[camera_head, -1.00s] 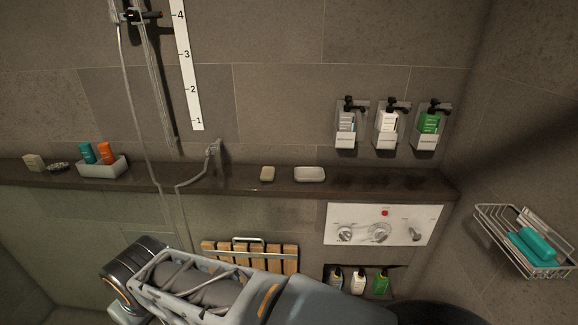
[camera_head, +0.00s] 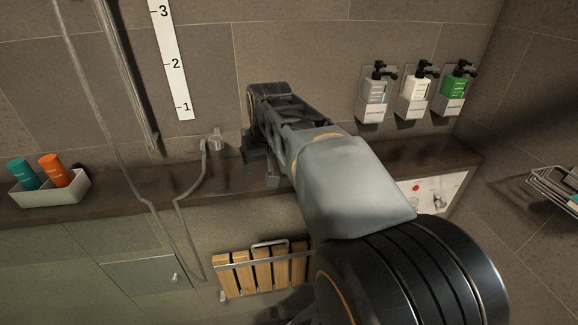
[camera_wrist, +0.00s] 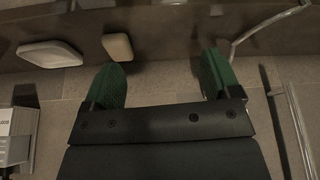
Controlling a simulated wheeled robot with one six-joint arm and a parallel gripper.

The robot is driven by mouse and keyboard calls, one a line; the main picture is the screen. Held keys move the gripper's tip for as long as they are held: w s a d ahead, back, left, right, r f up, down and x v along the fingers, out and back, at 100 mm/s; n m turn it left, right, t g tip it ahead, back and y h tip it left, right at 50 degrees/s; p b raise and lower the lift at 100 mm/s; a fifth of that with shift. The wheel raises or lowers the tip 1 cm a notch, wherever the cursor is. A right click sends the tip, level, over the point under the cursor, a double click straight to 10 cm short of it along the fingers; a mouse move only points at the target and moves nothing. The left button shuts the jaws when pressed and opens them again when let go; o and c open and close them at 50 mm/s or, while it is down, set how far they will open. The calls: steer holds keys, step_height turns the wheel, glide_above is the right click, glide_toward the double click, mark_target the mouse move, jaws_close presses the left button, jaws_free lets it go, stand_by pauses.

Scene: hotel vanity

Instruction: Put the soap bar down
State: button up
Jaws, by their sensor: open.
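The pale beige soap bar (camera_wrist: 118,46) lies on the dark shelf (camera_wrist: 170,40), as seen in the wrist view. The white soap dish (camera_wrist: 50,53) lies to its left, apart from it, and the bar is not on the dish. My gripper (camera_wrist: 162,70) is open, with its green-padded fingers spread and nothing between them. The soap bar is just beyond the tip of the left finger, not centred between the fingers. In the head view my gripper (camera_head: 262,172) is over the shelf, and my arm hides the soap bar and the dish.
A tray (camera_head: 70,190) with a teal and an orange bottle stands at the shelf's left. A hose (camera_head: 190,205) hangs left of my gripper. Wall dispensers (camera_head: 414,92) are at right. A slatted wooden seat (camera_head: 262,268) and wire basket (camera_head: 556,185) are on the walls.

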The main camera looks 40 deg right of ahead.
steer(key=w+d+r+m+b, duration=0.1)
steer(key=w+d+r+m, duration=0.15)
steer(key=d, duration=0.75)
steer(key=shift+n+h, duration=0.25)
steer(key=shift+h, duration=0.15)
steer(key=x, duration=0.7)
steer(key=shift+x, duration=3.25)
steer(key=shift+w+r, duration=0.1)
steer(key=shift+w, duration=0.05)
steer(key=shift+c, duration=0.2)
steer(key=c, duration=1.1)
steer(key=shift+o, duration=0.2)
steer(key=shift+r, duration=0.1)
